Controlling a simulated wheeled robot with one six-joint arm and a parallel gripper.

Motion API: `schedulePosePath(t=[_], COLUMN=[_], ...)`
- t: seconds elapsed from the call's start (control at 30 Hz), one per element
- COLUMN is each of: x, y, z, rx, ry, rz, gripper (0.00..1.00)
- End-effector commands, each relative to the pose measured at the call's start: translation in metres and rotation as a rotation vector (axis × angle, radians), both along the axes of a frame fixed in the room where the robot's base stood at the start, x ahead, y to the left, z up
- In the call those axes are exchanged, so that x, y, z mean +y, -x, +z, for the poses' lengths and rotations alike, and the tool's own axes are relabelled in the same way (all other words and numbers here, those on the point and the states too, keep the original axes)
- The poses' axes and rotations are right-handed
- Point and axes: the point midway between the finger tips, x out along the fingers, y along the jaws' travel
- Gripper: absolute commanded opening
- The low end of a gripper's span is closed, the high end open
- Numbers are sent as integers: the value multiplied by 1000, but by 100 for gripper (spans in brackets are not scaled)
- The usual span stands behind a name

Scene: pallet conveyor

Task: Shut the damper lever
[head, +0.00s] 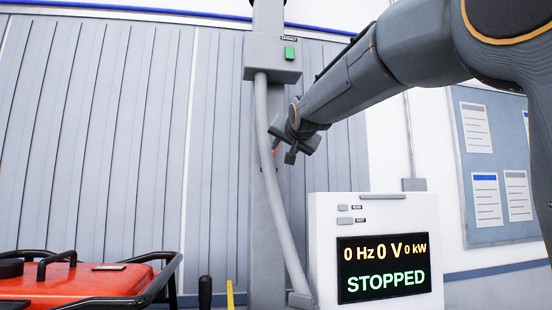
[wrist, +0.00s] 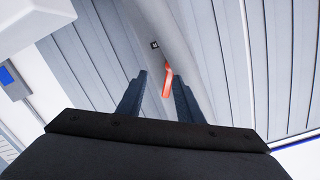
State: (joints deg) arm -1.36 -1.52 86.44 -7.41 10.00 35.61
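The damper lever (wrist: 167,80) is a small orange-red handle on the grey post, seen in the wrist view between and just ahead of my gripper's fingers. In the head view only a sliver of orange (head: 276,147) shows beside my gripper; the rest is hidden. My gripper (wrist: 158,95) is open, with its two dark fingers on either side of the lever. I cannot tell whether the fingers touch it. In the head view my gripper (head: 291,150) is in front of the post, below the grey box with the green button.
A grey box with a green button (head: 289,53) is on the post, with a thick grey conduit (head: 275,190) below it. A white panel (head: 325,210) reads STOPPED at the right. A red machine with a black frame (head: 75,285) is at the lower left. A notice board (head: 490,225) hangs at the right.

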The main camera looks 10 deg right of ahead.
Motion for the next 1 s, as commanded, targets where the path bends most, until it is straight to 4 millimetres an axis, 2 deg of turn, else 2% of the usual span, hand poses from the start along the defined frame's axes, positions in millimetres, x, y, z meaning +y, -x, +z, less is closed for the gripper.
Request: schedulePosePath(t=[0.03, 0.1, 0.2, 0.7, 1.0], x=[-1, -2, -3, -3, -2], y=[1, 3, -1, -64, -73], z=[17, 33, 43, 43, 42], rx=[-38, -71, -88, -84, -85], ry=[-14, -26, -33, -32, -32], rz=[-1, -3, -4, -4, -2], gripper=[33, 33, 33, 33, 33])
